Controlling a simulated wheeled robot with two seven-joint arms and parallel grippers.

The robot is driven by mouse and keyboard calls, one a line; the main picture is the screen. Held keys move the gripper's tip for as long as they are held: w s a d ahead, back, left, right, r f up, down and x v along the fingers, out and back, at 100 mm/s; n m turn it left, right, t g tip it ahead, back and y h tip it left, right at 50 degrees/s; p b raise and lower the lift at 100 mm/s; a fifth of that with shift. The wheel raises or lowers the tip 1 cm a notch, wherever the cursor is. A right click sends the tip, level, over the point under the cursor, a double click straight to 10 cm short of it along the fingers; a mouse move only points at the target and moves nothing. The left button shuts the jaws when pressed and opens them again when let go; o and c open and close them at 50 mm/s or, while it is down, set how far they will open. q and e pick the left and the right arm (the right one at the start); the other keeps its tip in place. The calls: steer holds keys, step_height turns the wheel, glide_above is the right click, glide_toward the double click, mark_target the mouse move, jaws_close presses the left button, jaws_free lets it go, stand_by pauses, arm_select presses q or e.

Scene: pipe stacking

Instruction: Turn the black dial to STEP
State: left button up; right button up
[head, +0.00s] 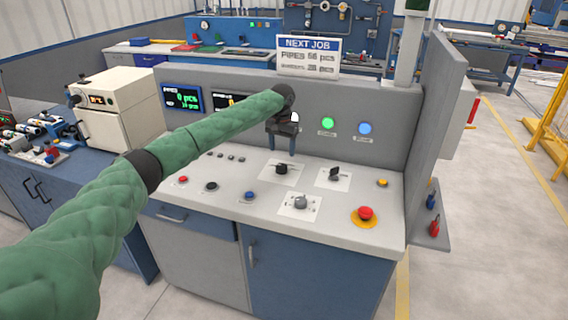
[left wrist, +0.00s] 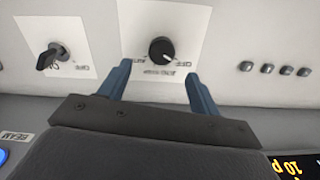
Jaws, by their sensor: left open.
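The black dial (head: 281,169) sits on a white label plate on the sloping panel top. In the left wrist view the dial (left wrist: 161,50) is round, with a white mark towards its lower right. Lettering surrounds it, too small to read surely. My left gripper (head: 283,148) is just above and behind the dial in the head view. In the left wrist view its two blue-grey fingers (left wrist: 159,70) are apart and empty, pointing towards the dial, one to each side of it in the picture. I see no contact. My right gripper is not in view.
A black key-like switch (head: 334,173) and a grey knob (head: 300,202) are close to the dial. A red emergency button (head: 365,213), a blue button (head: 249,196) and several small buttons share the panel. The grey back wall (head: 385,107) carries lit lamps and displays.

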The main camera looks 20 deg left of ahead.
mark_target(281, 166)
arm_select(q)
step_height(281, 166, down, 6)
steer(key=shift+a+f+p, duration=0.15)
steer(key=shift+f+p, duration=0.1)
steer(key=shift+p, duration=0.85)
steer(key=shift+w+a+f, duration=0.1)
steer(key=shift+f, duration=0.55)
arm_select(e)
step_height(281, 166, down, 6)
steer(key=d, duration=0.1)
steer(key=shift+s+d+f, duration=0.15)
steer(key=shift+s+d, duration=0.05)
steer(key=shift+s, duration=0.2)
arm_select(q)
steer(key=c, duration=1)
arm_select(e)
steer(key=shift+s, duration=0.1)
